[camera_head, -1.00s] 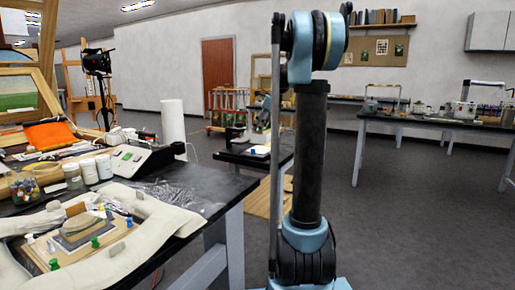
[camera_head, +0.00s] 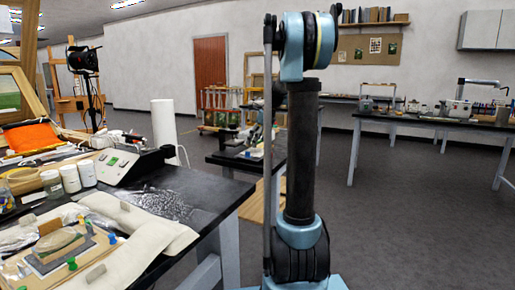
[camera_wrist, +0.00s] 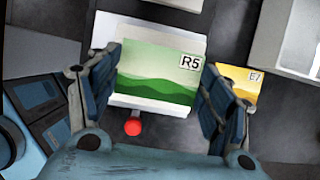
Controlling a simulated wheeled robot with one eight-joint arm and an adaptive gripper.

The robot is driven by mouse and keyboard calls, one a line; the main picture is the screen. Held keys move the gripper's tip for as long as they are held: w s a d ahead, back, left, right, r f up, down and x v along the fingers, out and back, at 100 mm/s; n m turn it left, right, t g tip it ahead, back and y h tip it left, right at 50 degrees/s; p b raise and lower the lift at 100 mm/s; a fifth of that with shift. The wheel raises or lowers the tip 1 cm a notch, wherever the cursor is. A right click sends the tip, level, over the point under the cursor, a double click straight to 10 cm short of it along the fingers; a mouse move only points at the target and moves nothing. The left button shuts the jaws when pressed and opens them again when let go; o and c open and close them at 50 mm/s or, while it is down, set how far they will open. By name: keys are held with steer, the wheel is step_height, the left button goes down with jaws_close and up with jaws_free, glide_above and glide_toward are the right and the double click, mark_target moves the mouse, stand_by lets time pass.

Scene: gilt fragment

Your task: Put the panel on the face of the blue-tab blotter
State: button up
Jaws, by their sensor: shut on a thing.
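The panel (camera_wrist: 155,72) shows a green hill landscape with the label R5. In the wrist view my gripper (camera_wrist: 160,75) is shut on it, one finger at each side. Below the panel a white blotter (camera_wrist: 145,104) shows past its edges, with a red tab (camera_wrist: 133,126) on its near side. I cannot tell whether the panel touches this blotter. No blue tab shows in the wrist view. In the head view my own arm hides the gripper, and the items on the small far table (camera_head: 225,160) are too small to tell apart.
A yellow card marked E7 (camera_wrist: 240,80) lies right of the panel, partly behind a finger. A white box-like thing (camera_wrist: 288,38) is at the upper right.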

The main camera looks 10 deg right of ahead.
mark_target(258, 142)
steer(key=shift+f, duration=1.5)
steer(key=o, duration=1.1)
steer(key=shift+c, duration=0.2)
steer(key=shift+s, duration=0.1)
steer(key=v, duration=1.2)
